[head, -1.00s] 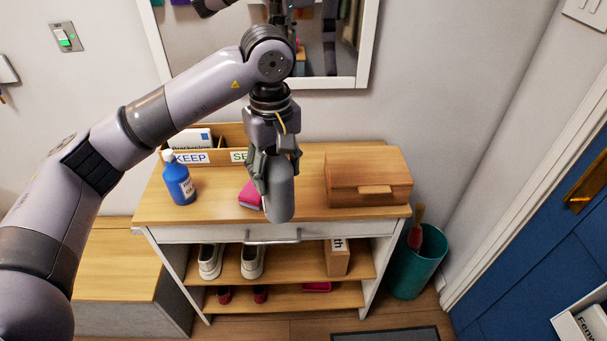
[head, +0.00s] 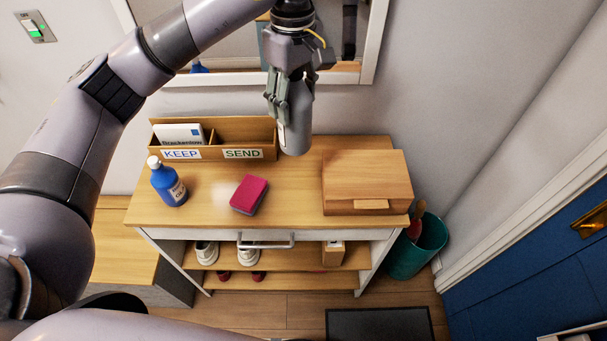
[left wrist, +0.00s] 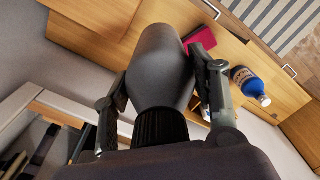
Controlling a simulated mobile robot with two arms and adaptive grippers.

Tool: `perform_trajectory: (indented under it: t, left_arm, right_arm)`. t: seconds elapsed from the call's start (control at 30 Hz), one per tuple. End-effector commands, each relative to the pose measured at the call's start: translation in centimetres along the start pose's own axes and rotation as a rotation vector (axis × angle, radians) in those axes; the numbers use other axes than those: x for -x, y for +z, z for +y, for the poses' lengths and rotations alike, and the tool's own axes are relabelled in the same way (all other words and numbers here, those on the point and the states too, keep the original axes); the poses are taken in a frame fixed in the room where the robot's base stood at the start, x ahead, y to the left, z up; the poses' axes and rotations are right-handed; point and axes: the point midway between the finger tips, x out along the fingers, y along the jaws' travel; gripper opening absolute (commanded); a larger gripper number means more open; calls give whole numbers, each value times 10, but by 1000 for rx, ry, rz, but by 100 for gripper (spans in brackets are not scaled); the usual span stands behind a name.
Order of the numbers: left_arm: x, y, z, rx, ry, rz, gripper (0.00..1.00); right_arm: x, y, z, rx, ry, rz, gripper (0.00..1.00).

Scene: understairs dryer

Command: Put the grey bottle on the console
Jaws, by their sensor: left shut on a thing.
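The grey bottle (head: 296,136) is held by my left gripper (head: 291,100), whose fingers are shut around it. In the head view the bottle hangs over the back part of the console (head: 300,205), between the letter rack and the wooden box. Whether its lower end touches the top is hard to tell. In the left wrist view the bottle (left wrist: 160,65) fills the middle between the two fingers. My right gripper does not show.
On the console stand a blue bottle (head: 167,182), a pink sponge (head: 249,194), a letter rack (head: 233,137) marked KEEP and SEND, and a wooden box (head: 367,182). A mirror (head: 345,45) hangs behind. A teal bin (head: 419,247) stands at right.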

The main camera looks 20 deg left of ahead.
Motion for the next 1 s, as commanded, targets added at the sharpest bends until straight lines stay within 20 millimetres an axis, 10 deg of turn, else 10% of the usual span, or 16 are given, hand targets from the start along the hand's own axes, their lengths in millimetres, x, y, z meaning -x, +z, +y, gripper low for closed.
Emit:
perform_trajectory:
  t: [0.7,1.0]
  left_arm:
    - [-142,1,-1,0,-4,-2,10]
    - [-167,0,0,0,-2,-1,10]
  right_arm:
    - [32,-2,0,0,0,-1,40]
    - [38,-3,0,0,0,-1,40]
